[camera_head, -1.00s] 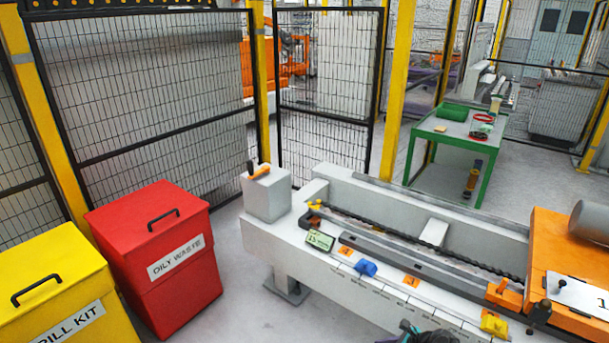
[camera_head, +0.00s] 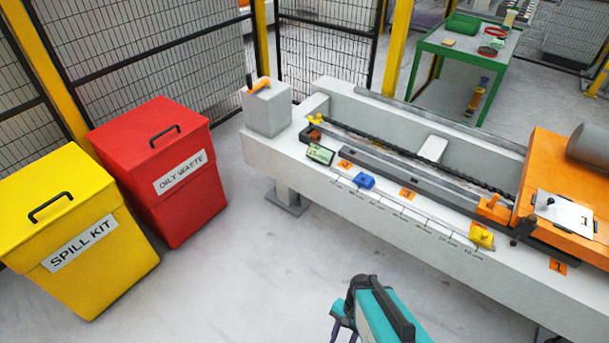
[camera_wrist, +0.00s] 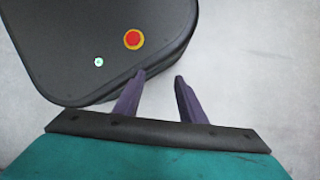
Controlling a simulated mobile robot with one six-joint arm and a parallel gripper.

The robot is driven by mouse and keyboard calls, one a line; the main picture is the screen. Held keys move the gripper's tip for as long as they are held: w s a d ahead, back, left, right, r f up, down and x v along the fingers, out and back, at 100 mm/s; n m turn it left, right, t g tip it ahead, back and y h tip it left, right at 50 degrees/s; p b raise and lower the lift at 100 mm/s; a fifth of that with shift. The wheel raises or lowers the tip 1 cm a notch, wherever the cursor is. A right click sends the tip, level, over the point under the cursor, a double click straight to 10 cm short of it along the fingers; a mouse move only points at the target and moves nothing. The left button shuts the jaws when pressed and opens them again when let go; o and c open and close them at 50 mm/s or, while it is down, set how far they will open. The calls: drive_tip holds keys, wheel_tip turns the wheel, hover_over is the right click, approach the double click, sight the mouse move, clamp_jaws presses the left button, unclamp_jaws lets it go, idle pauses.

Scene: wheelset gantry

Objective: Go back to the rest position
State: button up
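My gripper (camera_wrist: 158,92) shows in the wrist view with its two dark purple fingers apart and nothing between them. It hangs over the grey floor, beside the rounded dark top of what looks like my own base, which bears a red button on a yellow ring. In the head view, my teal arm end with the gripper (camera_head: 343,330) is at the bottom, in front of the bench (camera_head: 420,222) and apart from it. The fingertips are partly cut off there.
A red oily waste bin (camera_head: 175,205) and a yellow spill kit bin (camera_head: 95,265) stand at left. The bench carries a blue block (camera_head: 364,181), a yellow block (camera_head: 481,237) and an orange unit (camera_head: 560,170). A green table (camera_head: 440,45) stands behind. The floor between is clear.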

drive_tip(key=s+d+n, duration=0.1)
drive_tip(key=n, duration=0.1)
drive_tip(key=s+d+n+h, duration=0.1)
drive_tip(key=d+n, duration=0.1)
drive_tip(key=n, duration=0.1)
drive_tip(key=d+n+g+h, duration=0.1)
drive_tip(key=d+n, duration=0.1)
drive_tip(key=n, duration=0.1)
drive_tip(key=shift+s+r, duration=0.35)
drive_tip(key=shift+s, duration=0.05)
idle(0.7)
